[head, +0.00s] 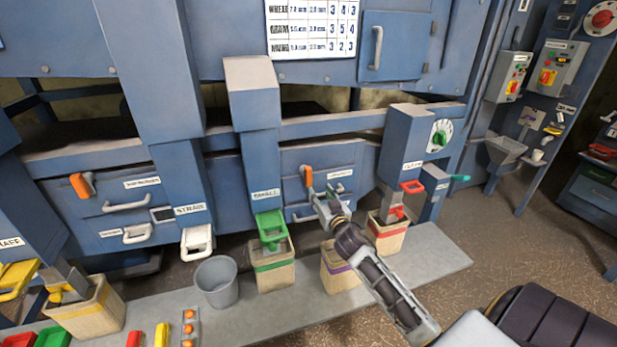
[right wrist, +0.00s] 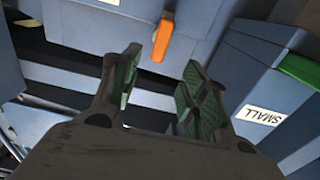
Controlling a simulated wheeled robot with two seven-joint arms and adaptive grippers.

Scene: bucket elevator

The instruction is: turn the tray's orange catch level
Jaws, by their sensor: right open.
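An orange catch (head: 307,175) is on the front of the blue tray (head: 318,160) right of the central chute and stands roughly upright, not level. My right gripper (head: 321,196) is just below and to the right of it, in front of the tray. In the right wrist view the orange catch (right wrist: 163,40) shows just beyond the gap between the fingertips of my open right gripper (right wrist: 161,68). Nothing is between the fingers, and they look apart from the catch. A second orange catch (head: 82,185) sits on another blue tray at the left. My left gripper is out of view.
The central chute (head: 262,160) with a green spout (head: 271,230) stands left of the gripper. Sacks, including a green-banded one (head: 273,268), and a grey bucket (head: 217,282) stand on the ledge below. The right chute (head: 408,145) has a red handle. Open floor lies at the right.

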